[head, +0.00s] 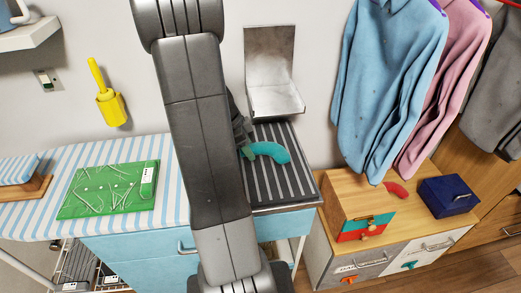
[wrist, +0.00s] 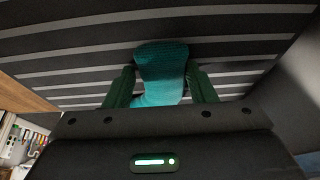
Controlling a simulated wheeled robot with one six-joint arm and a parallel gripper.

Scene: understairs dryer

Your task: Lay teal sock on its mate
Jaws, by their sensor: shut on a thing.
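A teal sock (head: 268,152) shows just right of my arm in the head view, over a dark panel with pale stripes (head: 294,176). In the wrist view the teal sock (wrist: 161,62) sits between the two dark green fingers of my gripper (wrist: 160,72), which is shut on it. The striped panel (wrist: 75,57) fills the background there. I cannot tell whether the sock touches the panel. In the head view my arm mostly hides my gripper (head: 246,150). I cannot make out a second teal sock for certain.
A wooden box (head: 352,203) with red and teal at its front stands on a low cabinet, with a red curved item (head: 396,189) and a dark blue box (head: 449,196). A green board (head: 100,195) lies on the striped ironing board (head: 40,215). Shirts (head: 388,85) hang above.

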